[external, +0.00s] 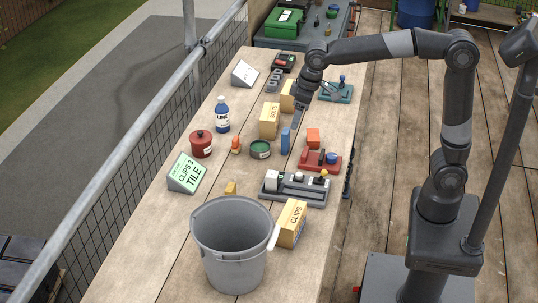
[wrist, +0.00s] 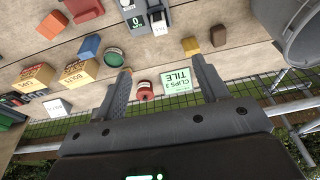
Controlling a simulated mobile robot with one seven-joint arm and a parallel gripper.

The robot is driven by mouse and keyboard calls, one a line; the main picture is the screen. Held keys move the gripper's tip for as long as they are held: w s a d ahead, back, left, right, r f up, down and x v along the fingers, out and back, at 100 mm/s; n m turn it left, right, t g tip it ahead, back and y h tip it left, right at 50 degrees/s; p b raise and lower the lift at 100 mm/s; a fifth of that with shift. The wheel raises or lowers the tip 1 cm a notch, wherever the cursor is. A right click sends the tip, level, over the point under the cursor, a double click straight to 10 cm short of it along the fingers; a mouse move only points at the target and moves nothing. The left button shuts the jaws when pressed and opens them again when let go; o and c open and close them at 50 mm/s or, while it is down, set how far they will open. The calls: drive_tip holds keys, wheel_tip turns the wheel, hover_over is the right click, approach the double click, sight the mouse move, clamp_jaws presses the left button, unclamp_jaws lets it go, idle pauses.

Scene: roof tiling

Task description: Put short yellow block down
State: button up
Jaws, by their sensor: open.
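A short yellow block (external: 230,188) lies on the wooden table just behind the grey bucket. It also shows in the wrist view (wrist: 190,46), next to a small brown block (wrist: 218,36) and beyond the tip of the right finger. My gripper (external: 299,108) is over the far part of the table, near the boxes, well away from the yellow block. In the wrist view my gripper (wrist: 162,68) has its two fingers wide apart, with nothing held between them. The bucket rim may hide the brown block in the external view.
The grey bucket (external: 228,262) stands at the near end of the table. A CLIPS box (external: 291,224), a grey fixture (external: 296,190), a green tin (external: 260,150), a red pot (external: 201,144) and a green-lettered sign (external: 187,174) surround the block. Bare wood shows left of the bucket.

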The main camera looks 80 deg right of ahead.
drive_tip(key=s+d+f+t, duration=0.1)
drive_tip(key=s+d+f, duration=0.1)
drive_tip(key=s, duration=1)
drive_tip(key=s+d+f+t, duration=0.1)
drive_tip(key=s+d, duration=0.2)
drive_tip(key=s, duration=1)
drive_tip(key=shift+f+t, duration=0.35)
drive_tip(key=shift+t, duration=0.05)
drive_tip(key=shift+o, duration=0.4)
drive_tip(key=shift+s, duration=0.1)
idle(1.8)
